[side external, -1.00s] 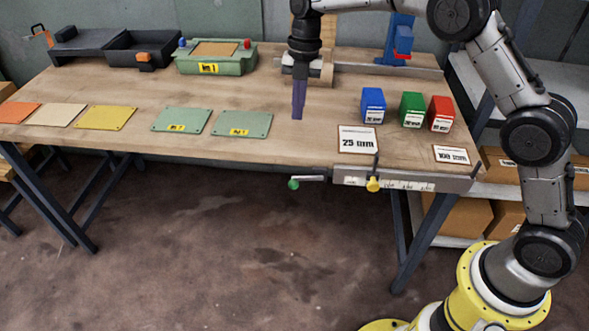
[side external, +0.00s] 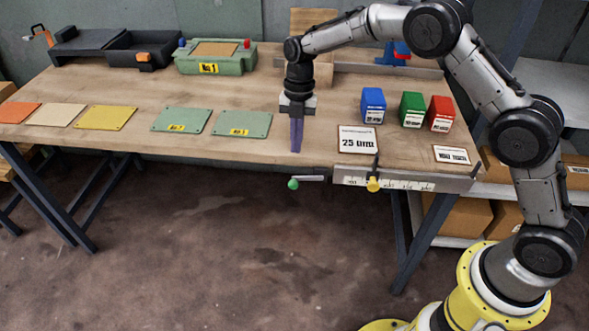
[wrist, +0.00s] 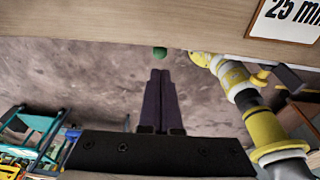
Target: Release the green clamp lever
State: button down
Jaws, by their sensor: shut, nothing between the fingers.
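The green clamp lever (side external: 293,184) is a small green knob at the left end of a short light bar at the table's front edge. In the wrist view the green knob (wrist: 160,51) shows just past the table edge, beyond my fingertips. My gripper (side external: 296,150) points down with its purple fingers shut and empty. It is above the front part of the table, up and behind the green knob in the side view, apart from it. In the wrist view my gripper (wrist: 160,72) shows its two fingers pressed together.
A yellow knob (side external: 373,184) sits on the front rail (side external: 415,183) right of the green lever. A "25 mm" card (side external: 358,140) lies right of my gripper. Blue (side external: 373,105), green (side external: 412,109) and red (side external: 440,113) boxes stand behind. A green plate (side external: 242,124) lies left.

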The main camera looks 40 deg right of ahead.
aim_at(292, 182)
jog(key=f, duration=0.5)
jog(key=s+a+f, duration=0.1)
jog(key=f, duration=0.2)
jog(key=shift+a+f, duration=0.1)
jog(key=shift+w+f, duration=0.1)
jog(key=shift+w+a+f+g+h, duration=0.1)
jog(key=shift+a+f+g+h, duration=0.1)
jog(key=shift+f+g+h, duration=0.35)
jog(key=shift+a+f, duration=0.1)
jog(key=shift+f, duration=0.55)
jog(key=shift+w+x, duration=0.2)
jog(key=shift+x, duration=0.75)
jog(key=shift+f, duration=0.1)
jog(key=shift+w, duration=0.1)
jog(key=w+a+r, duration=0.1)
jog(key=w+r, duration=0.1)
jog(key=r, duration=0.1)
jog(key=w+a+r, duration=0.1)
jog(key=w+r, duration=0.2)
jog(key=r, duration=0.1)
jog(key=w+a+r, duration=0.1)
jog(key=w+r, duration=0.1)
jog(key=r, duration=0.2)
jog(key=shift+w+a, duration=0.25)
jog(key=shift+a, duration=0.1)
